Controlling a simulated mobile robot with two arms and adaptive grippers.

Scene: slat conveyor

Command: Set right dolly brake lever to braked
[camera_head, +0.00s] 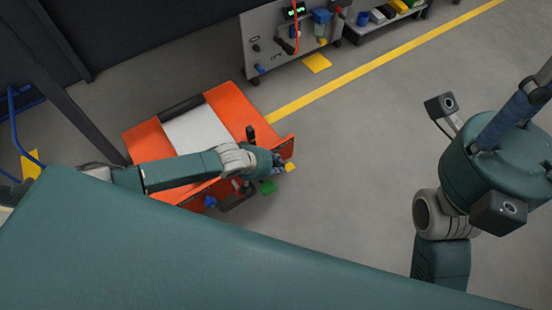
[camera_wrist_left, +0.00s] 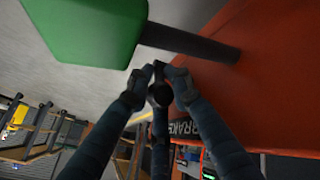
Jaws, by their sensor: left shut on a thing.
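The orange dolly (camera_head: 230,112) with a pale panel stands on the floor left of centre. At its right end is a lever with a green grip (camera_head: 267,187). In the left wrist view the green grip (camera_wrist_left: 85,30) and its dark rod (camera_wrist_left: 190,42) are close, and the rod runs to the orange panel. My left gripper (camera_head: 280,162) is at this end of the dolly. In the wrist view its fingertips (camera_wrist_left: 163,78) are closed together by the rod; the contact is hidden. My right gripper (camera_head: 532,92) is raised at the right, its fingertips cut off.
Partly covered brake lettering (camera_wrist_left: 185,128) shows on the orange panel. A blue grip (camera_head: 210,202) is farther left on the dolly. A grey equipment panel (camera_head: 275,45) and a shelf with bins (camera_head: 385,18) stand at the back. The floor right of the dolly is clear.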

